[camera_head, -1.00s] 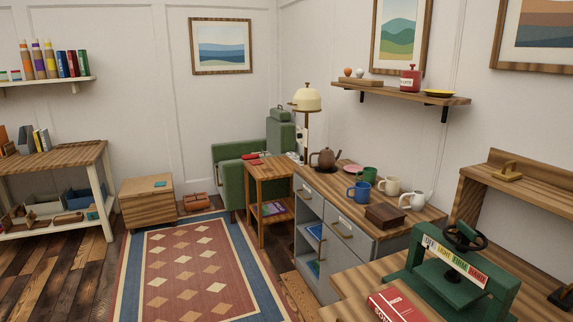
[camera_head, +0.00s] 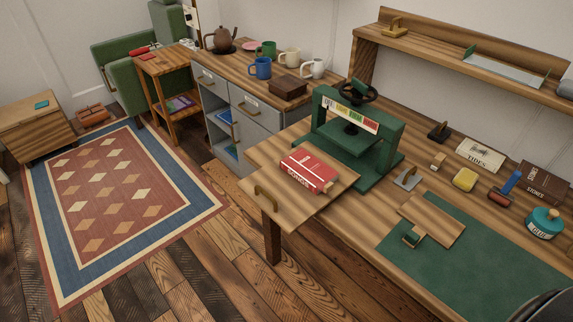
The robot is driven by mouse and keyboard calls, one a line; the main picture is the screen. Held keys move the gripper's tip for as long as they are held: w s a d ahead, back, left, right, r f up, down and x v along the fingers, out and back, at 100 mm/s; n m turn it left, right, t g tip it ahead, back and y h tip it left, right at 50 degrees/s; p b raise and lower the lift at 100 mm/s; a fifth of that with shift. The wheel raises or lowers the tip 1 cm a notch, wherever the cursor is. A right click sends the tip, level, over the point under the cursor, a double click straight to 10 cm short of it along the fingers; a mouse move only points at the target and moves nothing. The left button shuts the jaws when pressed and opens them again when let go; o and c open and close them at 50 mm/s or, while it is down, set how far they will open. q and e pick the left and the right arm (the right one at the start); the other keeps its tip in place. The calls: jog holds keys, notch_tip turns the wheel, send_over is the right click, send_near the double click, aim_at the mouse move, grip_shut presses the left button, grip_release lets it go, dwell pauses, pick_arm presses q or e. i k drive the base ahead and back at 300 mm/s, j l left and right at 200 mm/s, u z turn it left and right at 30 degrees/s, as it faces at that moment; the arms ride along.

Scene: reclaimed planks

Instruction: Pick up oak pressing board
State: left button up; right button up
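A small light-brown wooden board (camera_head: 436,220) lies on the green mat (camera_head: 470,262) on the workbench, with a narrow tab reaching toward a small green-edged piece (camera_head: 411,238). A red book (camera_head: 309,172) lies on that larger board. I cannot tell for certain which is the oak pressing board; the small one looks like a loose board. Neither of my grippers is in view.
A grey cabinet (camera_head: 240,124) with mugs stands left of the bench. Floor before the bench is clear.

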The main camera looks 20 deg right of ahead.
aim_at(427, 218)
jog(key=z, duration=0.45)
jog(key=l+z, duration=0.1)
jog(key=z, duration=0.35)
jog(key=i+z, duration=0.1)
jog(key=z, duration=0.75)
